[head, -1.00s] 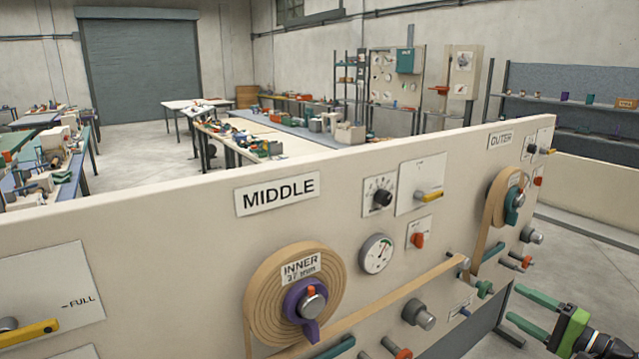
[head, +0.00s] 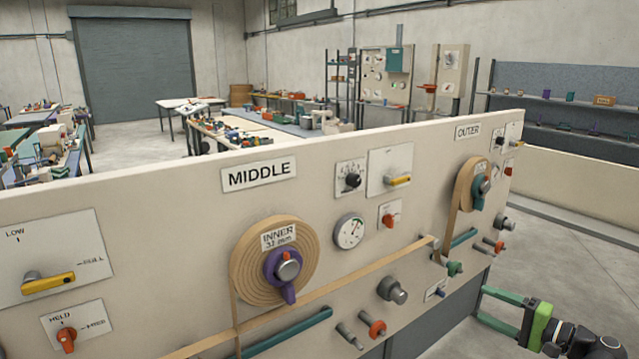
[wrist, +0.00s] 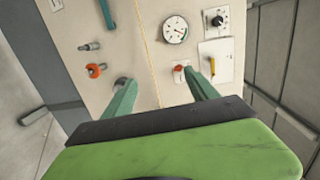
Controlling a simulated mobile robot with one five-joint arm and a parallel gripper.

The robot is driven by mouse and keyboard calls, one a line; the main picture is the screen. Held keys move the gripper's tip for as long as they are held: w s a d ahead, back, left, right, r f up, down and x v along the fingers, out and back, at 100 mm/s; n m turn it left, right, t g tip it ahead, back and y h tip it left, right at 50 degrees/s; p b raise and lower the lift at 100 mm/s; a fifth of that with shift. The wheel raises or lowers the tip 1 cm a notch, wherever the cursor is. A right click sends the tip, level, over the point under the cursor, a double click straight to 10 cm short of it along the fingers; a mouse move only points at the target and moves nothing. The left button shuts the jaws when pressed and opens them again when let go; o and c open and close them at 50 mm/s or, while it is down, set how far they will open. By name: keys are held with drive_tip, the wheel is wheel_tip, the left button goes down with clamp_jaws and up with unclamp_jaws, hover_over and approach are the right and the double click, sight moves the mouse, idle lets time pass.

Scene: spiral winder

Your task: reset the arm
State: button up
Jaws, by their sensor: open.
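My gripper (head: 483,303) is at the lower right of the head view, out in front of the winder panel. Its two green fingers are spread and empty. In the wrist view the open fingers (wrist: 160,80) point at the panel face, with bare panel between them; contact with the panel cannot be told. The cream winder panel (head: 140,215) crosses the head view. It carries the inner spiral roll (head: 243,265) with a purple clamp (head: 281,288), and the outer roll (head: 463,190) with a teal clamp (head: 480,190).
A tan strip (head: 340,286) runs slanting across the panel. Knobs and posts, such as the grey roller (head: 393,290) and the orange ring (head: 377,328), stick out from it. Yellow levers (head: 48,283) sit on plates. Open floor (head: 570,270) lies to the right.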

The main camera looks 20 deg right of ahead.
drive_tip(key=w+a+f+n+g+y, duration=0.1)
drive_tip(key=w+a+f+n+g, duration=0.35)
drive_tip(key=a, duration=0.75)
drive_tip(key=w+a+f+n+g+y, duration=0.1)
drive_tip(key=w+a+f+g, duration=0.5)
drive_tip(key=w+a, duration=0.45)
drive_tip(key=a+f+n+g+h+p, duration=0.1)
drive_tip(key=a+f+n+g+h, duration=0.1)
drive_tip(key=a, duration=1)
drive_tip(key=a+f+n+g+h, duration=0.3)
drive_tip(key=a+f+n+h, duration=0.2)
drive_tip(key=a, duration=0.7)
drive_tip(key=shift+f+n+p, duration=0.4)
drive_tip(key=shift+f+n, duration=0.45)
drive_tip(key=shift+f, duration=0.1)
drive_tip(key=shift+s+a, duration=0.1)
